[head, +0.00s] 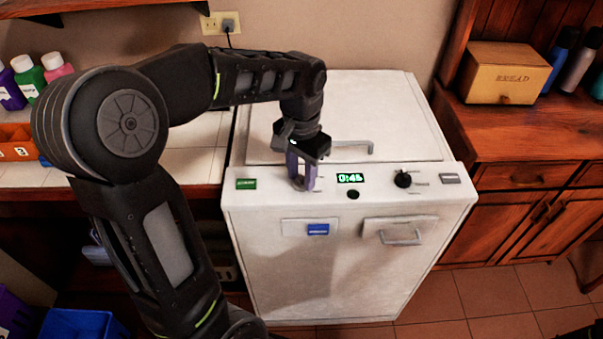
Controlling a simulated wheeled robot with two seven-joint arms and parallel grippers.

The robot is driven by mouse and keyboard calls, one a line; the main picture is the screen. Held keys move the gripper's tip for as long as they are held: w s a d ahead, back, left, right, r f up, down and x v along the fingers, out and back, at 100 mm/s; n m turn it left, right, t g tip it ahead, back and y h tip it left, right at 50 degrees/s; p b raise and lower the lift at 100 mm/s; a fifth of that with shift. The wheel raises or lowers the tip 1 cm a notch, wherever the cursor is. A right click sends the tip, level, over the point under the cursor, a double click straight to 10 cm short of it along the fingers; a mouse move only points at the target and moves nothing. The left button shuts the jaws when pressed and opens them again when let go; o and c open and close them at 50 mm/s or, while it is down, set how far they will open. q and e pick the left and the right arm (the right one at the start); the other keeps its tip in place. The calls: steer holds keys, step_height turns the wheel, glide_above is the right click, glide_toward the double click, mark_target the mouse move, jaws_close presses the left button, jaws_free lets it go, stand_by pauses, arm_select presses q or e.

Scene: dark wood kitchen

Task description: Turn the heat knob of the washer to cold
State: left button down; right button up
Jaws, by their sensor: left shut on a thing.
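The white washer (275,250) stands against the wall in the middle of the head view. Its sloped front panel has a green lit display (350,178) that reads 0:45. My left gripper (302,182) reaches down to the panel just left of the display. Its purple fingers are shut on the heat knob, which they hide, so its setting cannot be read. A second black knob (403,179) with small marks around it is in plain sight right of the display. My right gripper is out of view.
A green button (246,184) and a grey button (450,179) sit at the panel's ends. A metal lid handle (355,147) is close behind my left gripper. A bread box (502,72) and bottles stand on the right counter. Tiled floor is clear at lower right.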

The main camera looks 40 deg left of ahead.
mark_target(301, 177)
arm_select(q)
steer(key=n, duration=0.4)
steer(key=shift+n, duration=0.3)
steer(key=n, duration=0.4)
steer(key=shift+b, duration=0.35)
steer(key=c, duration=1)
jaws_free()
steer(key=shift+o, duration=0.2)
steer(key=shift+r, duration=0.15)
step_height(301, 177, up, 8)
steer(key=shift+f, duration=0.25)
